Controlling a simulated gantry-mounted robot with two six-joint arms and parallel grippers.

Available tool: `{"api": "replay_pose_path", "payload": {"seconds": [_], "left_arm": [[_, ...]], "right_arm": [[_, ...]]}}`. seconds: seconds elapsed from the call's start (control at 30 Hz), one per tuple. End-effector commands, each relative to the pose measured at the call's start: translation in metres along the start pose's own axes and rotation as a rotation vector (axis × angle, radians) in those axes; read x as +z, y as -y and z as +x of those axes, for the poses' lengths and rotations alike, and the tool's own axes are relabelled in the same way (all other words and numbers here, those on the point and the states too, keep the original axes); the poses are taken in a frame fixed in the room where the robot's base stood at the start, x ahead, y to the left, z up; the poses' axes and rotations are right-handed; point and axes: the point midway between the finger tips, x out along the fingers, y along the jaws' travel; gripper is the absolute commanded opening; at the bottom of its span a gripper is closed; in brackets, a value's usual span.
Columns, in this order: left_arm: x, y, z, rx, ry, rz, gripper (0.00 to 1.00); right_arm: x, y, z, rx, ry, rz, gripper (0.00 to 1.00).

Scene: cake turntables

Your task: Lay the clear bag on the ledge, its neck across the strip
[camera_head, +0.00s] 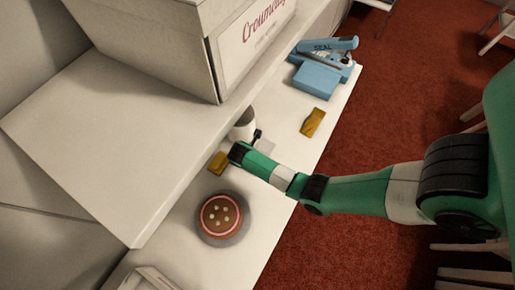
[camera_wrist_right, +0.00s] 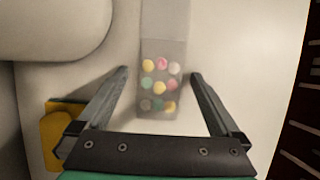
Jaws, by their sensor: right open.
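The clear bag (camera_wrist_right: 160,82) lies flat on the white counter in the right wrist view. Several round coloured sweets show in its lower part, and its pale neck runs to the top edge. My right gripper (camera_wrist_right: 160,74) is open, one finger on each side of the bag, apart from it. In the head view my right gripper (camera_head: 252,143) is over the middle of the counter, and a pale patch beside it may be the bag. The blue sealer (camera_head: 325,46) marked SEAL stands at the far end, with a light blue ledge (camera_head: 314,80) in front. My left gripper is out of view.
A yellow-brown block (camera_head: 313,122) lies between gripper and sealer; another (camera_head: 217,163) lies beside the gripper. A white rounded container (camera_head: 242,124) stands close by. A cake (camera_head: 221,214) sits on a turntable (camera_head: 240,236). A raised shelf (camera_head: 110,140) bears a large box (camera_head: 190,45).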

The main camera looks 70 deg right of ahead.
Motion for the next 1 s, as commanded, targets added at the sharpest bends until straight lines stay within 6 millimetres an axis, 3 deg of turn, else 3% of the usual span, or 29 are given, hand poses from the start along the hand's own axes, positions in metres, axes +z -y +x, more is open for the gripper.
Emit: {"api": "replay_pose_path", "payload": {"seconds": [0.07,0.6,0.83,0.87,1.0], "left_arm": [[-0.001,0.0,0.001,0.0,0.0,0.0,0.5],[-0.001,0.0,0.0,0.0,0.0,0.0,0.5],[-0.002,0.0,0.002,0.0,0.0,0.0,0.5],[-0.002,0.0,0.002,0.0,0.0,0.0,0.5],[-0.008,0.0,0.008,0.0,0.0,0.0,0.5]], "right_arm": [[0.0,0.0,-0.001,0.0,0.0,0.0,1.0],[0.0,0.0,-0.001,0.0,0.0,0.0,0.08],[0.001,0.0,-0.004,0.001,0.0,0.0,0.07],[0.002,0.0,-0.005,0.001,0.0,0.0,0.0],[0.008,-0.001,-0.02,0.002,0.001,0.001,0.0]]}}
